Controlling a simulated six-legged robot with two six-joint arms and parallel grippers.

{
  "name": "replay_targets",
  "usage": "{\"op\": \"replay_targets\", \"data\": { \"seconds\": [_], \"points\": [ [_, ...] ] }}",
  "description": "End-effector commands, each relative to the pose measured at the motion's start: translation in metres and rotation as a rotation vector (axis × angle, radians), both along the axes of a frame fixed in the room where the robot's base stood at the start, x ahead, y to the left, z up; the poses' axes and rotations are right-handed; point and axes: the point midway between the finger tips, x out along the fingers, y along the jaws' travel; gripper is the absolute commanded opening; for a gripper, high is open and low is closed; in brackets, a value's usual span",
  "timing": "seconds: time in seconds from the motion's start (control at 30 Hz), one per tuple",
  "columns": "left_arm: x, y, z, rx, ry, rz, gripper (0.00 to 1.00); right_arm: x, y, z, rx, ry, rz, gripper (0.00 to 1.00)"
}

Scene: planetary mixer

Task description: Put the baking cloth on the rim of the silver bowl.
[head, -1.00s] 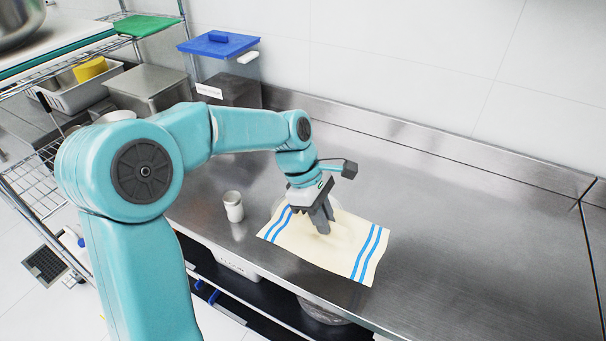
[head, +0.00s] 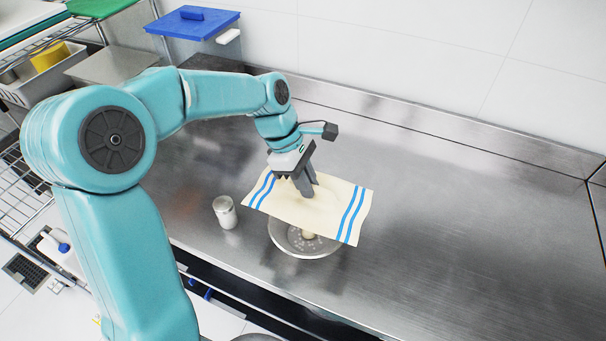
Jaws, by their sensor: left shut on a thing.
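The baking cloth (head: 315,209) is cream with blue stripes near both ends. My left gripper (head: 307,193) is shut on the middle of it and holds it raised and nearly flat. The silver bowl (head: 300,249) stands on the steel counter below the cloth. Its near rim and part of its inside show, with something pale and small bits in it; the cloth hides its far side. I cannot tell whether the cloth touches the rim. My right gripper is not in view.
A small white-grey canister (head: 225,212) stands on the counter (head: 440,220) just left of the bowl. The counter to the right is clear.

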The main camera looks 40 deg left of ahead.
Motion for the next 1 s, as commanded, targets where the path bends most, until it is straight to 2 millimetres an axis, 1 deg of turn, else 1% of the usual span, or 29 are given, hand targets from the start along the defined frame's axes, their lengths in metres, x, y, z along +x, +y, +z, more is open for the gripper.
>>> {"op": "replay_targets", "data": {
  "seconds": [0.17, 0.5, 0.6, 0.73, 1.0],
  "points": [
    [-0.003, -0.004, -0.012, 0.000, 0.000, -0.001, 0.00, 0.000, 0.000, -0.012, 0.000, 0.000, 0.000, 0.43],
    [-0.003, -0.005, -0.053, 0.000, 0.001, 0.000, 0.00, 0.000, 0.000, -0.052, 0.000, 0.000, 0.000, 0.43],
    [-0.003, -0.004, -0.063, 0.000, 0.000, 0.000, 0.00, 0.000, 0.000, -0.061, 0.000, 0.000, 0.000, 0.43],
    [-0.002, -0.003, -0.068, 0.000, 0.000, 0.000, 0.00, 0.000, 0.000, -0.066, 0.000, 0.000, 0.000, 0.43],
    [-0.001, -0.001, -0.067, 0.000, 0.000, 0.000, 0.00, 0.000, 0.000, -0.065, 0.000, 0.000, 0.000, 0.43]
  ]
}}
